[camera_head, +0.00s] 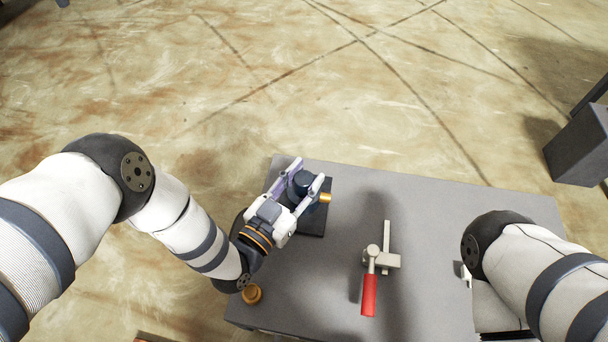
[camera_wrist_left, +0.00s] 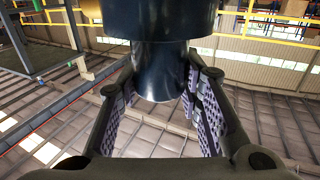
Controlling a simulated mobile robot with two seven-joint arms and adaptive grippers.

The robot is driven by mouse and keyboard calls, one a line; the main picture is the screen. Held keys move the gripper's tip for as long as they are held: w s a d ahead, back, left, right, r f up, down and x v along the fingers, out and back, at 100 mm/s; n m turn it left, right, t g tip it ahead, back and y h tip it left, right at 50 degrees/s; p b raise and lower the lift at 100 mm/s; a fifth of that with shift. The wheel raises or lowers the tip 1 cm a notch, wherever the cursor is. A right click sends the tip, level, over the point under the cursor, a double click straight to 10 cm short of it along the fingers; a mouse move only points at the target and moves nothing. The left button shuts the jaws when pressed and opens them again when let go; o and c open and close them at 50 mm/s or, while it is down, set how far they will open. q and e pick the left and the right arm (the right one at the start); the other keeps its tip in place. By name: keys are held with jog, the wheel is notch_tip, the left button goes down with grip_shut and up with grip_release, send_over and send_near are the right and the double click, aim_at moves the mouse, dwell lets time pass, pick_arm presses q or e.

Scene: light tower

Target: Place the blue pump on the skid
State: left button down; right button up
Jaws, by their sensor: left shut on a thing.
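The blue pump (camera_head: 304,181) is a dark navy, rounded body, with a brass fitting (camera_head: 325,197) showing at its right side. My left gripper (camera_head: 308,172) is shut on it, one finger on each side. In the left wrist view the pump (camera_wrist_left: 155,25) is a wide dark cylinder with a narrower neck between the padded fingers (camera_wrist_left: 160,100). The dark, flat skid plate (camera_head: 314,222) lies on the grey table under the pump and gripper. I cannot tell whether the pump touches the skid. My right gripper is hidden or out of frame below the right arm.
A toggle clamp with a red handle (camera_head: 369,294) stands on the grey table (camera_head: 440,220), right of the skid. A brass knob (camera_head: 251,294) is at the table's front left. The table's right half is mostly clear. A dark grey box (camera_head: 580,145) stands beyond the right edge.

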pick_arm(q)
jog(key=shift+f, duration=0.1)
jog(key=c, duration=1.1)
grip_release()
jog(key=shift+r, duration=0.25)
jog(key=p+v, duration=0.2)
jog(key=v, duration=0.4)
jog(key=shift+s+a, duration=0.15)
jog(key=shift+s, duration=0.1)
jog(key=shift+s+a+f, duration=0.15)
jog(key=shift+s+a, duration=0.15)
jog(key=shift+s, duration=0.15)
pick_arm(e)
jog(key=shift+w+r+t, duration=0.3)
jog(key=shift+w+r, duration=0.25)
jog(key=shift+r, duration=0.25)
